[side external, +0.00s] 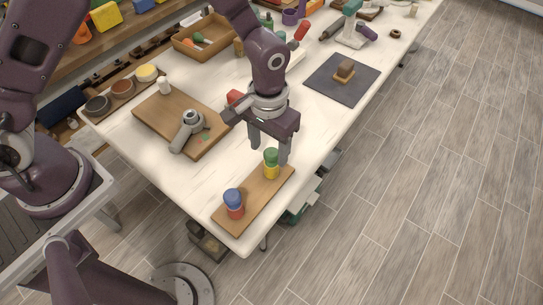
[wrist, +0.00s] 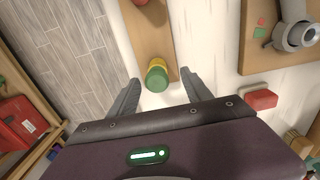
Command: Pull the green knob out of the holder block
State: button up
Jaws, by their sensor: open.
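The green knob (side external: 270,154) sits upright on a yellow base (side external: 271,170) at the far end of a long wooden holder block (side external: 254,193). In the wrist view the green knob (wrist: 157,72) shows between my fingers, at the end of the block (wrist: 151,37). My gripper (side external: 268,152) points down with its fingers open around the knob's top; its fingertips (wrist: 160,78) also show in the wrist view. I see a gap beside each finger there; I cannot tell the exact finger height. A blue knob (side external: 232,195) on a red base stands at the block's near end.
A wooden board with a grey metal part (side external: 188,130) lies left of the block. A dark mat (side external: 340,82) with a small brown block lies to the right. The table edge runs close along the holder block's right side.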

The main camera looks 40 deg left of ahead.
aim_at(272, 164)
jog(key=f, duration=0.6)
jog(key=shift+w+d+f, duration=0.1)
jog(key=shift+d+f, duration=0.1)
jog(key=shift+d, duration=0.05)
grip_shut()
